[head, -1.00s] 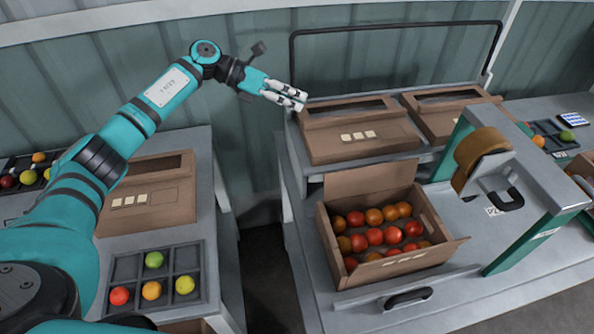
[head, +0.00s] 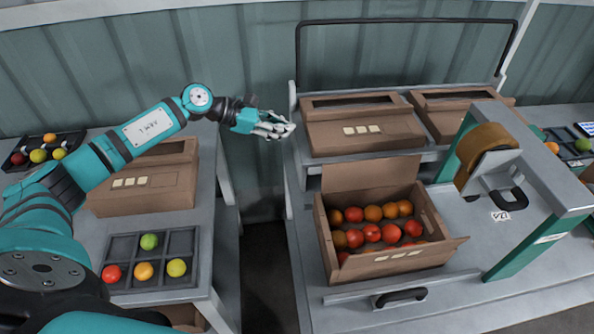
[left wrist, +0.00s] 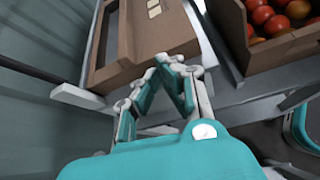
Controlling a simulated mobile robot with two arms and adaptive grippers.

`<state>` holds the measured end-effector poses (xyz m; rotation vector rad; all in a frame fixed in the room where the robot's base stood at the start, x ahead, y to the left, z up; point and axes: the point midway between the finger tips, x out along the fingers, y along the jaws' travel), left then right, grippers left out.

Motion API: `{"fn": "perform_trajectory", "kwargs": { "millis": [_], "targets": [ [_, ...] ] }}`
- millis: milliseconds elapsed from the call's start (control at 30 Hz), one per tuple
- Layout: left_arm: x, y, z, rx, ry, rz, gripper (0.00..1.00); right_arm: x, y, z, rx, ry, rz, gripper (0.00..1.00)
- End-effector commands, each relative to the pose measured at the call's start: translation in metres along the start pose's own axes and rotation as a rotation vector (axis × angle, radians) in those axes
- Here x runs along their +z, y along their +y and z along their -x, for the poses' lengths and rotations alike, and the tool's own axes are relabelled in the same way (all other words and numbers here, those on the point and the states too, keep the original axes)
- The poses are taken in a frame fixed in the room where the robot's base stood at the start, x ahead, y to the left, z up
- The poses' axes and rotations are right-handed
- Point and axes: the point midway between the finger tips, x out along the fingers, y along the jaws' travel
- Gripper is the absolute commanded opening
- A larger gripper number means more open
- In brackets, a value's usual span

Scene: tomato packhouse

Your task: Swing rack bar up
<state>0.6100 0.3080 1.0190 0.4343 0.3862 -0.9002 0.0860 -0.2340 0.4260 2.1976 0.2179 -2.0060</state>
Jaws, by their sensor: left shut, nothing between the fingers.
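The rack bar (head: 405,22) is a thin black U-shaped bar. It stands upright at the back of the rack, behind two closed cartons, with its crosspiece high against the wall. My left gripper (head: 288,129) is shut and empty. It is at the rack's left edge, beside the left closed carton (head: 360,140) and well below the bar's crosspiece, apart from the bar. In the left wrist view its fingertips (left wrist: 176,62) meet in front of that carton (left wrist: 165,35). My right gripper is not in view.
An open carton of tomatoes (head: 325,245) stands on the front bench. A green-legged stand (head: 555,180) with a brown roll (head: 485,150) is on the right. A left table holds a carton (head: 150,190) and a divided tray (head: 160,292). A gap separates the two tables.

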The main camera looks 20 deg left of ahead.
Motion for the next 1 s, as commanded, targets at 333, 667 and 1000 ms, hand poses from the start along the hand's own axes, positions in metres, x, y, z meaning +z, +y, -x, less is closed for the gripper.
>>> {"fn": "perform_trajectory", "kwargs": {
  "millis": [333, 667, 1000],
  "targets": [
    [-0.001, -0.004, 0.061, -0.004, -0.006, 0.007, 0.0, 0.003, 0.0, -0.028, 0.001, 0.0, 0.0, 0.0],
    [0.04, -0.03, 0.011, 0.031, -0.257, 0.269, 0.0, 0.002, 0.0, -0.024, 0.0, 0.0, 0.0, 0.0],
    [0.072, -0.056, -0.022, 0.098, -0.594, 0.808, 0.0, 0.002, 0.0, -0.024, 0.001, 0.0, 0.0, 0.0]
  ]
}}
